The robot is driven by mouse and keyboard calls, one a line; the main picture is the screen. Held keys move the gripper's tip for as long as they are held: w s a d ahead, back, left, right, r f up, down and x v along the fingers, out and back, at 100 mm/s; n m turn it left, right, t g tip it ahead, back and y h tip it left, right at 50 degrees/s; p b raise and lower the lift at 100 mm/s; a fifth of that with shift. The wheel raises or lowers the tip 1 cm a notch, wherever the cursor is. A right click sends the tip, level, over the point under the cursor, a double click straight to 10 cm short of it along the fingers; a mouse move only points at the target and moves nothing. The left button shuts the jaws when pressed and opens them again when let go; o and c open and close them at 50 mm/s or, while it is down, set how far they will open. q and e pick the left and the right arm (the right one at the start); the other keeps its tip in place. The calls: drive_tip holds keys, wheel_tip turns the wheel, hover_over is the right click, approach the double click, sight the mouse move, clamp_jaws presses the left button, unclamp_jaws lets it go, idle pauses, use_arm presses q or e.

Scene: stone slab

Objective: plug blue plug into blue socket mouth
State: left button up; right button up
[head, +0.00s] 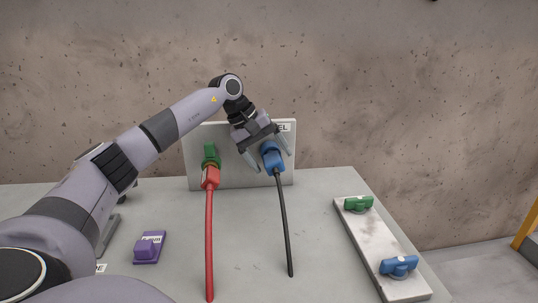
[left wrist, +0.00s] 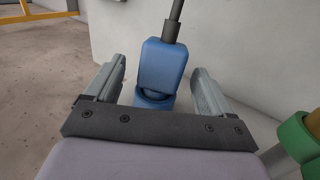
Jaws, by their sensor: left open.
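The blue plug (head: 273,160), with a black cable, sits at the blue socket mouth (head: 269,147) on the upright grey panel (head: 232,139). In the left wrist view the blue plug (left wrist: 163,64) lines up with the blue socket mouth (left wrist: 153,99) and meets it; I cannot tell how deep it sits. My left gripper (head: 271,158) is at the panel, its fingers apart, one on each side of the plug. The left wrist view shows gaps between the plug and both fingers. My right gripper is not in view.
Left of the blue plug, a red plug (head: 210,178) with a red cable is at a green socket (head: 209,155). A purple part (head: 149,247) lies on the slab at left. A pale board (head: 370,236) at right carries a green part (head: 358,203) and a blue part (head: 398,265).

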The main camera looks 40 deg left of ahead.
use_arm(q)
drive_tip(key=v, duration=0.7)
idle(0.5)
